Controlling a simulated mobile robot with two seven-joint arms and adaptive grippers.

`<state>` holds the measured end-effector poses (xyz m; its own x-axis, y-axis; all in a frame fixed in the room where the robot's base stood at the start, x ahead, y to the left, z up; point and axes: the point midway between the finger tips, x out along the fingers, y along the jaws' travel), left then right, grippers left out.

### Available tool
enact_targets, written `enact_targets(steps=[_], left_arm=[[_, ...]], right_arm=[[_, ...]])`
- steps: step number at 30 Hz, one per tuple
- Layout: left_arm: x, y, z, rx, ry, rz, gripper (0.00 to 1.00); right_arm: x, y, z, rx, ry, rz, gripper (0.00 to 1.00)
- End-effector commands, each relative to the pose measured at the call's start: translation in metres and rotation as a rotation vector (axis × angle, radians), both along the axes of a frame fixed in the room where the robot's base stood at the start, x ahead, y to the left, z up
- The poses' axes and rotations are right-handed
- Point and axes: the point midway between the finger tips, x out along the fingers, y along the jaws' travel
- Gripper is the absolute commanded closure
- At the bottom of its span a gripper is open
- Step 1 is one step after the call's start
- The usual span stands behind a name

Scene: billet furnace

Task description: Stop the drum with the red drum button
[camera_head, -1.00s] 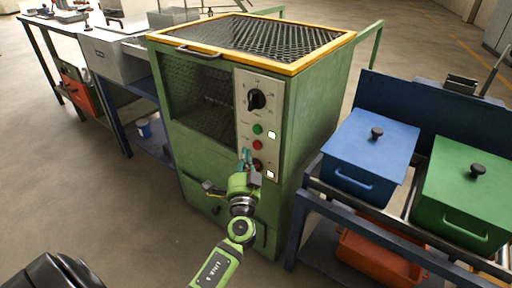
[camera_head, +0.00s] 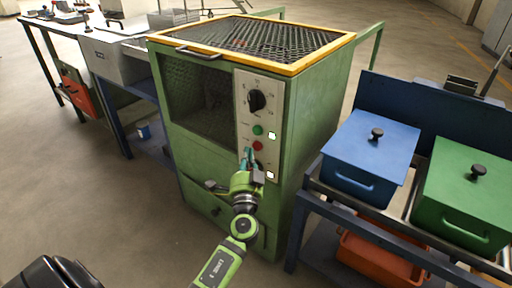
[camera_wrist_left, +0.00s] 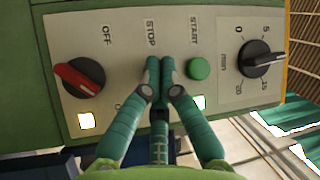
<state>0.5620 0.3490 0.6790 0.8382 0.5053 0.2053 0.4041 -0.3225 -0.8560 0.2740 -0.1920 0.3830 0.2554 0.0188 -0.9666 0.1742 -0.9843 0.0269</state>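The green machine (camera_head: 318,130) has a pale control panel (camera_head: 244,95) on its front. The red drum button (camera_head: 258,146) shows in the head view below the green button (camera_head: 258,130). In the left wrist view the green START button (camera_wrist_left: 199,68) is visible, but my fingers hide the red button near the STOP label. My left gripper (camera_head: 248,152) is at the panel, just below and left of the red button in the head view. In the left wrist view its fingertips (camera_wrist_left: 160,64) are together and empty. I cannot tell whether they touch the button.
A black dial (camera_head: 257,100) sits above the buttons. A red rotary switch (camera_wrist_left: 80,78) marked OFF is beside them in the left wrist view. Lit white lamps (camera_head: 271,135) are on the panel. A blue-framed stand with a blue box (camera_head: 370,150) and a green box (camera_head: 465,195) is right.

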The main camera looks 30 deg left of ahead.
Motion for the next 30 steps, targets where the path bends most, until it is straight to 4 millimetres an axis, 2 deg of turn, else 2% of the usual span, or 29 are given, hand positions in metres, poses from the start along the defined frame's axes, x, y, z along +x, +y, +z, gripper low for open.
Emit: enact_targets(steps=[17, 30], left_arm=[[0.0001, 0.0001, -0.0002, 0.000, 0.000, 0.000, 1.00], [0.0086, -0.0006, -0.0001, 0.001, 0.001, 0.000, 1.00]], right_arm=[[-0.0004, -0.0004, -0.0014, -0.001, 0.003, 0.001, 0.54], [-0.0001, -0.0001, -0.0071, 0.000, 0.001, 0.001, 0.54]])
